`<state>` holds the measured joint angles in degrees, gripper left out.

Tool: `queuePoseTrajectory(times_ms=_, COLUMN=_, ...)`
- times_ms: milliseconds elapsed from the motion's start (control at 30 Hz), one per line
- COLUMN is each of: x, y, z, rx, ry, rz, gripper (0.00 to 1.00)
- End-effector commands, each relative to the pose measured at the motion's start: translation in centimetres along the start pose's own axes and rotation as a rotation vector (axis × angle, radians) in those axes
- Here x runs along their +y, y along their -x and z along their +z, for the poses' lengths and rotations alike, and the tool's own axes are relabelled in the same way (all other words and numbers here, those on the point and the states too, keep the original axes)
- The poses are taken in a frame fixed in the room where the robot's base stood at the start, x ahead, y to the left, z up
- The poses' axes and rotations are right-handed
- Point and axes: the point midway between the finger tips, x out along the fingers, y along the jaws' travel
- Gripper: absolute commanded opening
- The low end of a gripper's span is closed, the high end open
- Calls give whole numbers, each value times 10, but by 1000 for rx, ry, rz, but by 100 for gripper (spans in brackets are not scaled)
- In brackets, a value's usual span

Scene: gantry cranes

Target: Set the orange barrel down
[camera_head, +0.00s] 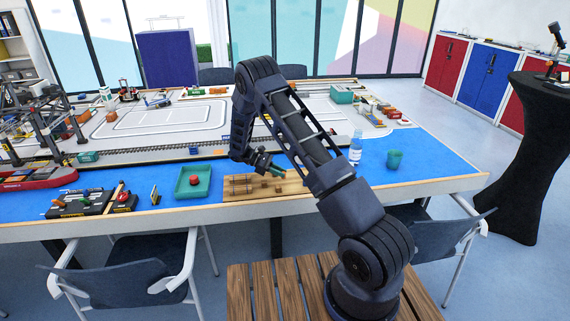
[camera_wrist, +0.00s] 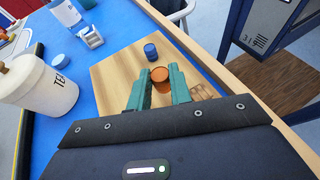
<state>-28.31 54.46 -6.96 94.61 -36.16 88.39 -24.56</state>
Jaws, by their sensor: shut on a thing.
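The orange barrel (camera_wrist: 161,77) stands between the teal fingers of my gripper (camera_wrist: 158,84) in the wrist view. The fingers are shut on its sides. A light wooden board (camera_wrist: 115,70) is below it; I cannot tell whether the barrel touches the board. A blue barrel (camera_wrist: 151,51) stands on the board just beyond the orange one. In the head view my gripper (camera_head: 270,168) is low over the wooden board (camera_head: 240,193) at the table's front edge, and the orange barrel is not clear there.
A white lettered canister (camera_wrist: 40,88), a blue lid (camera_wrist: 60,61) and a tape dispenser (camera_wrist: 88,38) are beside the board. A teal tray (camera_head: 180,193) holding a red thing is left of the board. A bottle (camera_head: 356,150) and teal cup (camera_head: 394,159) stand to the right.

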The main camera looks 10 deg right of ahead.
Motion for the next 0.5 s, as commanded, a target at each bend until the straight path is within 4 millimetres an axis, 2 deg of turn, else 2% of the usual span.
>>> queuePoseTrajectory(times_ms=100, x=41, y=2, z=6, rx=1, ry=59, rz=148, gripper=0)
queuePoseTrajectory(times_ms=300, x=109, y=14, z=16, rx=2, ry=167, rz=411, gripper=0)
queuePoseTrajectory(times_ms=500, x=165, y=33, z=26, rx=1, ry=263, rz=642, gripper=0)
